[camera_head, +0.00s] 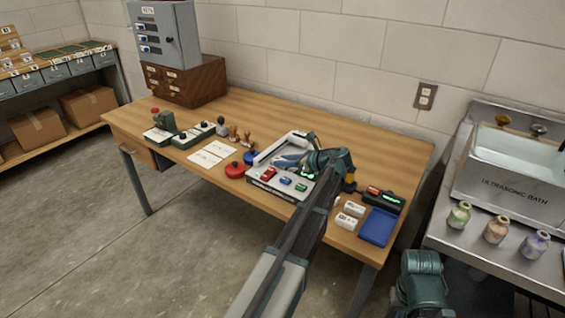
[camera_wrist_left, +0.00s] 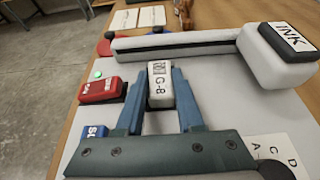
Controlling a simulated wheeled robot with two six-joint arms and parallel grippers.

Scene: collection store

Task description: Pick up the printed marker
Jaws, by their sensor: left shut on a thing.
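The printed marker (camera_wrist_left: 159,82) is a small white block with "G-8" in dark print, seen in the left wrist view. My left gripper (camera_wrist_left: 162,88) is shut on it, with one blue finger on each side. In the head view my left gripper (camera_head: 286,160) is over the pale printing machine (camera_head: 256,175) on the wooden table, and the marker cannot be made out there. In the left wrist view the machine has a white arm with a block marked "INK" (camera_wrist_left: 288,42) close beyond the marker. I cannot tell if the marker touches the machine's bed.
Red (camera_wrist_left: 98,91) and blue (camera_wrist_left: 95,131) buttons are left of the gripper. A red round pad (camera_head: 235,171) and white cards (camera_head: 211,153) lie left of the machine. A blue tray (camera_head: 379,228) and white boxes (camera_head: 350,212) are right.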

